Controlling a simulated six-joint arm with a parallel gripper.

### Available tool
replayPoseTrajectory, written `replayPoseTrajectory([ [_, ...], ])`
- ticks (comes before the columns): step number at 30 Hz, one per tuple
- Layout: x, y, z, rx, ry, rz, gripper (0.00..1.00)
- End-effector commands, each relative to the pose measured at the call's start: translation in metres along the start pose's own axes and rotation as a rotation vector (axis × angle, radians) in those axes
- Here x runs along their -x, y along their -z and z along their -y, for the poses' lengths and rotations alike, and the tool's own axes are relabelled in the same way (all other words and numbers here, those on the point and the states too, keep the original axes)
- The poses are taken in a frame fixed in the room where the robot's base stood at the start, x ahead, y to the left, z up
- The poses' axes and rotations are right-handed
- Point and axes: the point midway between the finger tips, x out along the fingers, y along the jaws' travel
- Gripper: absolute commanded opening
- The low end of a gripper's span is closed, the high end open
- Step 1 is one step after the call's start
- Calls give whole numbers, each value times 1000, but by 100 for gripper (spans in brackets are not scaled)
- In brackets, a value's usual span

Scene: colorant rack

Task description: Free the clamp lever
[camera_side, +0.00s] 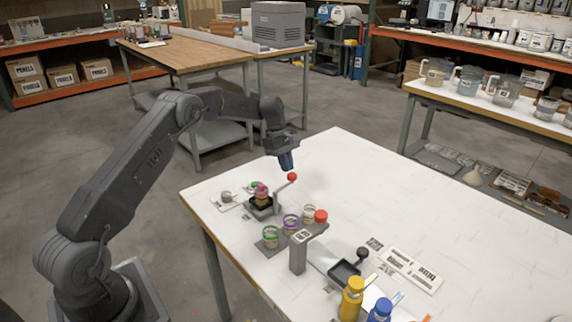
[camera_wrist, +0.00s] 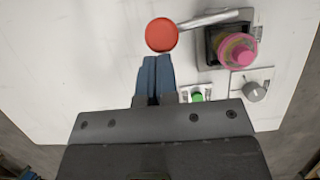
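The clamp lever is a metal rod (camera_side: 281,188) with a red ball knob (camera_side: 292,177), rising beside a dark clamp base (camera_side: 262,207). In the wrist view the red knob (camera_wrist: 161,35) lies just beyond my fingertips, and the rod (camera_wrist: 208,18) runs right toward the clamp. A jar with a pink top (camera_side: 261,190) sits in the clamp; it also shows in the wrist view (camera_wrist: 238,52). My gripper (camera_side: 287,163) has its blue fingers (camera_wrist: 156,62) side by side, shut with nothing between them. It is close above the knob; whether they touch is unclear.
Jars with purple (camera_side: 291,224) and green (camera_side: 271,236) rims stand near the clamp, beside a grey post (camera_side: 299,255). A grey knob (camera_wrist: 255,92) and a green button (camera_wrist: 197,96) are near the clamp. The table's far right is clear.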

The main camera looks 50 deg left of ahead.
Motion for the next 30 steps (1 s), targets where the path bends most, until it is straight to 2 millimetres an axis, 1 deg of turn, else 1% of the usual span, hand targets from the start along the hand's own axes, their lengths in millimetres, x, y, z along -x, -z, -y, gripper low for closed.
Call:
replayPoseTrajectory([
  [5,1,0,0,0,-1,0,0],
  [8,7,0,0,0,-2,0,0],
  [11,22,0,-1,0,-4,-1,0],
  [14,42,0,-1,0,-6,-2,0],
  [19,83,0,-1,-1,-5,-3,0],
  [24,114,1,0,0,-3,-2,0],
  [30,130,0,-1,0,-2,0,0],
])
